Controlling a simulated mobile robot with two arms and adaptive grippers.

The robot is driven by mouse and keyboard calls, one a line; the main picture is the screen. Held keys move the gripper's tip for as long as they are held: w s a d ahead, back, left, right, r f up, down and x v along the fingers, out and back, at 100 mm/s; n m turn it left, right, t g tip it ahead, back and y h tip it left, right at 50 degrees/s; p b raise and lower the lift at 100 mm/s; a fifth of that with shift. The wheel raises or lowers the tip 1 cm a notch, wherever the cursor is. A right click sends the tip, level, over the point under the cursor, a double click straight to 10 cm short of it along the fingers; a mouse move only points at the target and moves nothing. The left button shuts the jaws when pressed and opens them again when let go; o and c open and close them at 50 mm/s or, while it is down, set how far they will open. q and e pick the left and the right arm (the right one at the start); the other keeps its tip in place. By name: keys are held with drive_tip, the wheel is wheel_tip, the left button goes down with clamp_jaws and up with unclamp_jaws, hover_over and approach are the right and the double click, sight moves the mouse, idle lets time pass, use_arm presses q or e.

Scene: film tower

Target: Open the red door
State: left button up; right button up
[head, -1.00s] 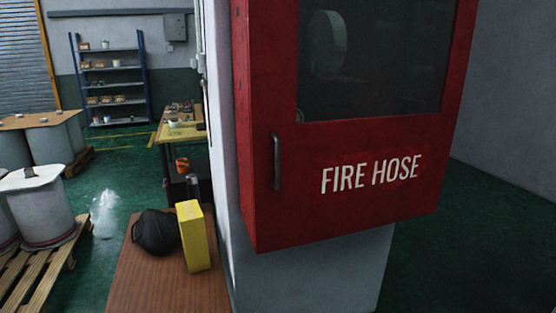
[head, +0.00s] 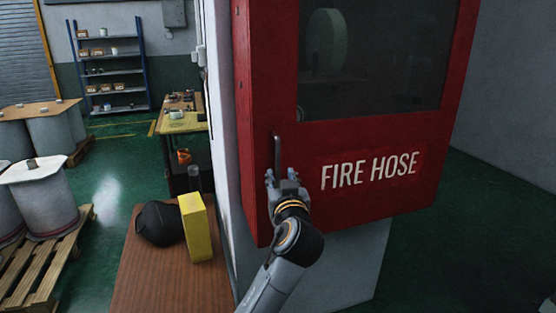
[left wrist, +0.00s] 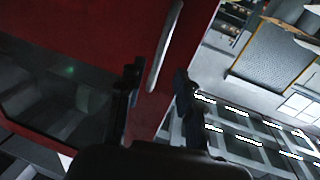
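The red door (head: 372,137) of the fire hose cabinet has a window and white "FIRE HOSE" lettering. It sits flush with the cabinet and looks shut. Its dark vertical handle (head: 277,152) is near the door's left edge. My left gripper (head: 283,176) is at the handle's lower end in the head view and hides that end. In the left wrist view, my left gripper (left wrist: 157,74) has its two fingers apart, with the handle (left wrist: 166,42) running between them. A gap shows on both sides of the handle. My right gripper is not in view.
A wooden-topped table (head: 150,270) with a black bag (head: 158,223) and a yellow box (head: 196,227) stands left of the cabinet. Drums on pallets (head: 45,262) are farther left. Green floor (head: 480,240) is open at the right.

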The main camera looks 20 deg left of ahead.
sight(279, 165)
use_arm(q)
drive_tip(key=p+x, duration=0.1)
drive_tip(key=x, duration=0.6)
drive_tip(key=shift+w+a+p, duration=0.1)
drive_tip(key=shift+w+p, duration=0.1)
drive_tip(key=shift+p, duration=0.2)
drive_tip(key=shift+c, duration=0.4)
clamp_jaws()
